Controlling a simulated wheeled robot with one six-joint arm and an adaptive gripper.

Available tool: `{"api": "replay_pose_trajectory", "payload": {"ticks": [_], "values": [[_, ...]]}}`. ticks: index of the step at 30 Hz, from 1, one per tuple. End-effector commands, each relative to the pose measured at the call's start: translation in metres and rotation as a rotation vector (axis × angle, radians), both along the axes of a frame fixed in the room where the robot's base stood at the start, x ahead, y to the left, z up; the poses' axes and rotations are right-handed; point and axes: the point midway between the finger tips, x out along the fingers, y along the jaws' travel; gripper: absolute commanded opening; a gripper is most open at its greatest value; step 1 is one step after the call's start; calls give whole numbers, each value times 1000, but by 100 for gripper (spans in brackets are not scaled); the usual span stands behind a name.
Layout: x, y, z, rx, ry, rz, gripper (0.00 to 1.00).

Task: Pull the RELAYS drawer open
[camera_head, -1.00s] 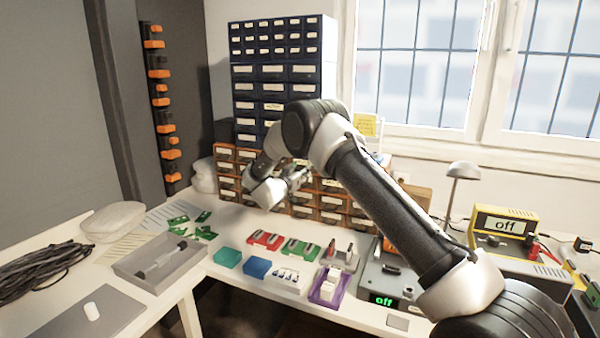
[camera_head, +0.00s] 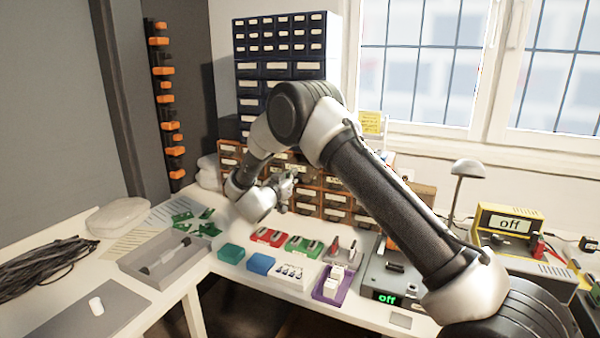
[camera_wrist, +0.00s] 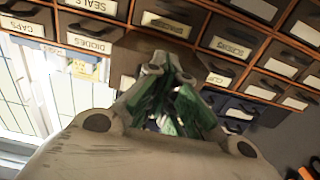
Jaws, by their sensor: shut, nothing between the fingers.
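The orange-framed drawer cabinet (camera_head: 228,160) stands at the back of the bench, partly behind my arm. Its labelled drawers also fill the top of the wrist view, where I read SEALS (camera_wrist: 95,5), DIODES (camera_wrist: 88,43) and CAPS (camera_wrist: 22,26). I cannot make out a RELAYS label; other labels are blurred, and my gripper hides part of the drawer fronts. My gripper (camera_head: 284,189) is in front of the lower drawers, shut and empty. In the wrist view its fingertips (camera_wrist: 165,68) are together near the drawer fronts; I cannot tell whether they touch.
A dark blue drawer cabinet (camera_head: 282,68) rises above the orange one. Several bins, including a teal one (camera_head: 231,253) and a purple one (camera_head: 332,286), stand on the bench below my gripper. A grey tray (camera_head: 165,258) lies left; a grey device (camera_head: 390,275) stands right.

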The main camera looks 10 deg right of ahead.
Motion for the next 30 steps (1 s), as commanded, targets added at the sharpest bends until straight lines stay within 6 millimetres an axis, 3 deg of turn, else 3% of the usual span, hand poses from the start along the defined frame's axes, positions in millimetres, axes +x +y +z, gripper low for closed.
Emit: {"api": "replay_pose_trajectory", "payload": {"ticks": [4,14,20,23,30], "values": [[-16,10,-2,0,4,0,0],[-18,11,-3,1,4,-2,0],[-18,11,-3,1,4,-2,35],[-18,11,-3,1,4,-2,46],[-18,11,-3,1,4,-2,54]]}}
